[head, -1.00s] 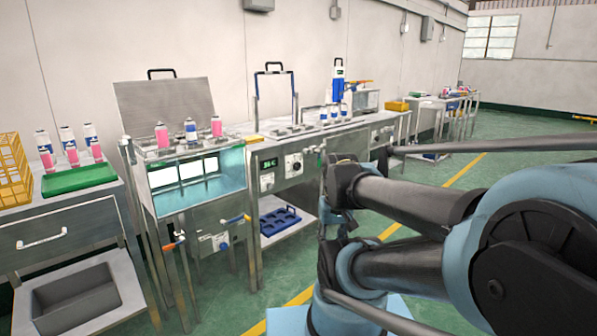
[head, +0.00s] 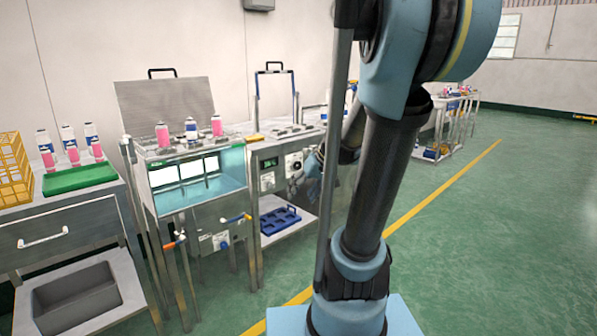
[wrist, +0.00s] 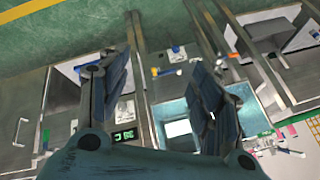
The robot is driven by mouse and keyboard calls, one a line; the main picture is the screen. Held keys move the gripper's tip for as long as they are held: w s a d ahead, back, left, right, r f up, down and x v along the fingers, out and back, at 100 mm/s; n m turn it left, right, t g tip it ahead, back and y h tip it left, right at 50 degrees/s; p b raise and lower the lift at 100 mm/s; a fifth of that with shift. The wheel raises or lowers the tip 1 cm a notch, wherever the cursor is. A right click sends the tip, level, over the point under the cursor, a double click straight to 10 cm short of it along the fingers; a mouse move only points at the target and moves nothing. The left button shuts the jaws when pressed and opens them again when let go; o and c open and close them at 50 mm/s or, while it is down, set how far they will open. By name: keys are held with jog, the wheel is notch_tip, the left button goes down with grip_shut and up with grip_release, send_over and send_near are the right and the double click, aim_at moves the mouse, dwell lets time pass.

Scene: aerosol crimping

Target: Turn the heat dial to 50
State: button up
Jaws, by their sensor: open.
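A control panel with a green display (head: 270,162) reading about 36 C is in the head view. The display also shows in the wrist view (wrist: 124,135). A white dial plate with a dark knob (head: 293,162) is right of the display, and a smaller white dial plate (head: 267,181) is below it. A dial with a blue knob (head: 222,242) is on the front of the water bath. I cannot tell which is the heat dial or read any setting.
The water bath (head: 205,220) has a lit window and valve levers (head: 235,218) on its front. A blue tray (head: 280,222) lies on the shelf below the panel. A drawer cabinet (head: 60,225) is at left. Green floor is clear at right.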

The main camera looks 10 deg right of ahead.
jog(key=w+r+n+t+y, duration=0.1)
jog(key=w+t+y, duration=0.15)
jog(key=w, duration=1.25)
jog(key=t+y, duration=0.4)
jog(key=t, duration=0.4)
send_near(298, 167)
jog(key=shift+h, duration=0.25)
jog(key=x, duration=0.9)
jog(key=shift+w+a+r, duration=0.1)
jog(key=shift+r, duration=0.05)
jog(key=c, duration=1.1)
jog(key=shift+o, duration=0.2)
jog(key=shift+a, duration=0.15)
